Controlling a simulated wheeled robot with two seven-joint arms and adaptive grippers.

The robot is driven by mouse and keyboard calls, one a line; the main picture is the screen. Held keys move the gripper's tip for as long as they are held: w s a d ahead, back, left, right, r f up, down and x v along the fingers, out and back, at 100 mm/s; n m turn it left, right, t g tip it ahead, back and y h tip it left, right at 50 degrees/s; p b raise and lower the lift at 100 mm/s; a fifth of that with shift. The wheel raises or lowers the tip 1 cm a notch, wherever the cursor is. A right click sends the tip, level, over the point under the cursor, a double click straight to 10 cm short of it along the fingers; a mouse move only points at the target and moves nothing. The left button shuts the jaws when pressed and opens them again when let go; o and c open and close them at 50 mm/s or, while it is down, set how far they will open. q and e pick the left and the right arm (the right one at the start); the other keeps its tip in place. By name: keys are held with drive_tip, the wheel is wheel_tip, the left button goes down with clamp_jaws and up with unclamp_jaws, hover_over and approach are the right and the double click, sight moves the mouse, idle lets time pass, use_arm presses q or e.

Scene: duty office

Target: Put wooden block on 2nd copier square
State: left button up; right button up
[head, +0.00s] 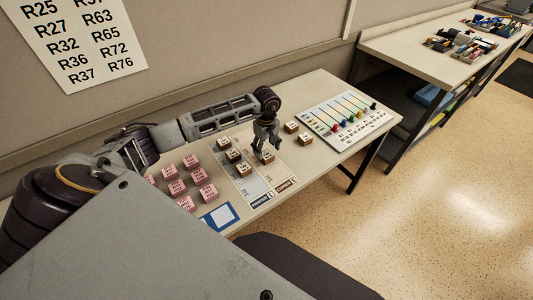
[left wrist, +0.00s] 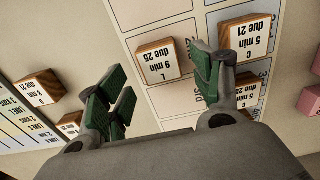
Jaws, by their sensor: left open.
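My left gripper (head: 267,148) is open over the copier strip (head: 283,178), the right one of two marked strips on the table. A wooden block (head: 267,158) with a white label sits on that strip just below the fingers. In the left wrist view the same block (left wrist: 158,61) lies beyond and between the open green-padded fingers (left wrist: 160,78), not gripped. Several wooden blocks (head: 233,156) stand in a row on the printer strip (head: 257,193). My right gripper is not in view.
Two loose wooden blocks (head: 305,139) stand right of the strips, before a white board with coloured sliders (head: 347,120). Several pink blocks (head: 207,192) stand to the left. A blue-framed card (head: 219,215) lies at the front edge. A second table (head: 415,55) stands far right.

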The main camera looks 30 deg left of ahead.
sight(266, 154)
use_arm(q)
wheel_tip(266, 154, up, 8)
drive_tip(key=shift+b, duration=0.45)
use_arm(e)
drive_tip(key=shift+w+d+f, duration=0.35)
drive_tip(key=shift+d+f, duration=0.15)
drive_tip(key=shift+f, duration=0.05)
